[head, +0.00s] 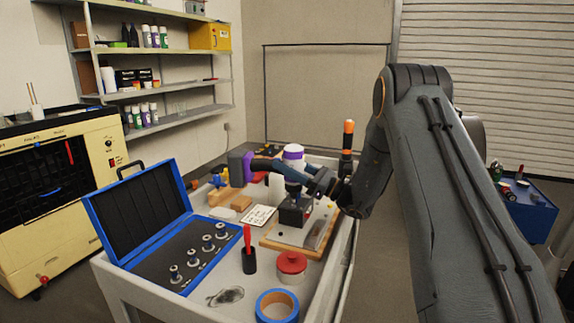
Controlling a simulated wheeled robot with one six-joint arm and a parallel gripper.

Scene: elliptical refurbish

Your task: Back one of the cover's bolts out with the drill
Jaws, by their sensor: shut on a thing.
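My gripper (325,184) is above the right side of the grey cart, shut on the blue-and-black drill (266,165). The drill's body reaches left from the jaws. Under it is a black block (292,214) with a small red mark; I cannot tell whether it belongs to the drill or stands on the plate. A grey plate (289,236), perhaps the cover, lies on a wooden board. Its bolts are too small to make out. I cannot see whether the drill's tip touches one.
An open blue case (135,215) with several round metal parts stands on the left. A red-handled tool (248,250), a red-lidded tin (291,262) and blue tape (262,310) are in front. A white card (258,215) and wooden blocks (228,199) lie behind.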

